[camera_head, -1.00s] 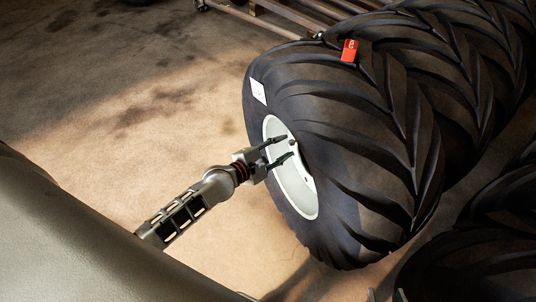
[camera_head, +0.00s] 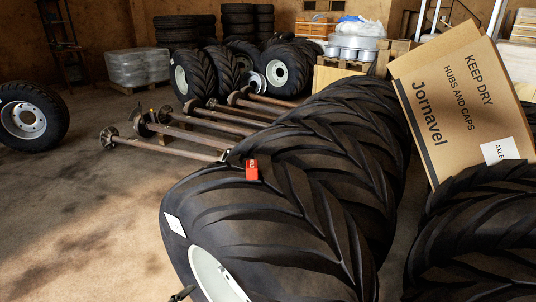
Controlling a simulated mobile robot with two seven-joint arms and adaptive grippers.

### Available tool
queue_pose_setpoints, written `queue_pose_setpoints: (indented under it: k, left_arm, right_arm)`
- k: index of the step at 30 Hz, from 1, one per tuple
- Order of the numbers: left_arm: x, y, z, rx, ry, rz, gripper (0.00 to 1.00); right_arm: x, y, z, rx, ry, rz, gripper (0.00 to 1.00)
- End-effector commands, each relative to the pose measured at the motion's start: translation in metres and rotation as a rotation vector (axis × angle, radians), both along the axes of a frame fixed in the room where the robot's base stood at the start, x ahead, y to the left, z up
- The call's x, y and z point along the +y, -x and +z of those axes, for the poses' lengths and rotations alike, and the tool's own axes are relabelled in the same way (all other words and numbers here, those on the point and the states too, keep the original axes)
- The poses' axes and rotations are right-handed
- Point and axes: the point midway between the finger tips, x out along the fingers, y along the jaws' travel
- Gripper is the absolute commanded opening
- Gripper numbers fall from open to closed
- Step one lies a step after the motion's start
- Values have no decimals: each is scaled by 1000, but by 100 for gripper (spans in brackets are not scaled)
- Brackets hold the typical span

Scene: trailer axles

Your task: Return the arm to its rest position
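The tip of my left gripper (camera_head: 182,294) just shows at the bottom edge of the head view, left of the nearest wheel's pale rim (camera_head: 214,277). The rest of that gripper and its arm are out of frame, so I cannot tell whether it is open or touching the rim. The nearest big tyre (camera_head: 265,230) stands upright with a white label (camera_head: 175,225) on its side and a red tag (camera_head: 252,169) on its tread. My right gripper is not in view.
A large cardboard box (camera_head: 465,105) marked "Jornavel" leans behind the tyres at right. More dark tyres (camera_head: 480,240) fill the lower right. Rusty axles (camera_head: 190,135) lie beyond the wheel. A loose wheel (camera_head: 28,118) stands at far left. The floor (camera_head: 80,220) at left is bare.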

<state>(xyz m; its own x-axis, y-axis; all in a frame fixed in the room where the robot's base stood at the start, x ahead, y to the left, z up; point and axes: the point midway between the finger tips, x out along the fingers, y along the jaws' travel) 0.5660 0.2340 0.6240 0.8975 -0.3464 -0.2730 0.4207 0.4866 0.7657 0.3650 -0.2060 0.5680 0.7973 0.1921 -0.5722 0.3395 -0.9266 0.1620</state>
Motion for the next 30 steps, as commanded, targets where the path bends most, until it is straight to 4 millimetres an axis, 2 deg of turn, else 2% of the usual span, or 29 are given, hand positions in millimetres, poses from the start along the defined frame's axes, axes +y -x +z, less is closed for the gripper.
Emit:
queue_pose_setpoints:
  k: [1,5,9,15,21,25,30]
  left_arm:
    - [-3,5,7,-21,-60,-17,33]
    - [-11,30,12,-96,-358,-103,33]
    - [-19,66,12,-188,-767,-239,33]
    - [-27,125,7,-302,-1335,-485,33]
    - [-32,181,3,-405,-1798,-759,33]
    - [-32,203,0,-452,-1972,-884,33]
    - [-32,213,-2,-475,-2050,-945,33]
  right_arm:
    - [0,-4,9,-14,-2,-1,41]
    - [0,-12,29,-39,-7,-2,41]
    - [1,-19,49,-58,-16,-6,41]
    - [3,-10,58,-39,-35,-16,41]
    - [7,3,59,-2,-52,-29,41]
    - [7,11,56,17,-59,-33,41]
    - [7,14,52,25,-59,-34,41]
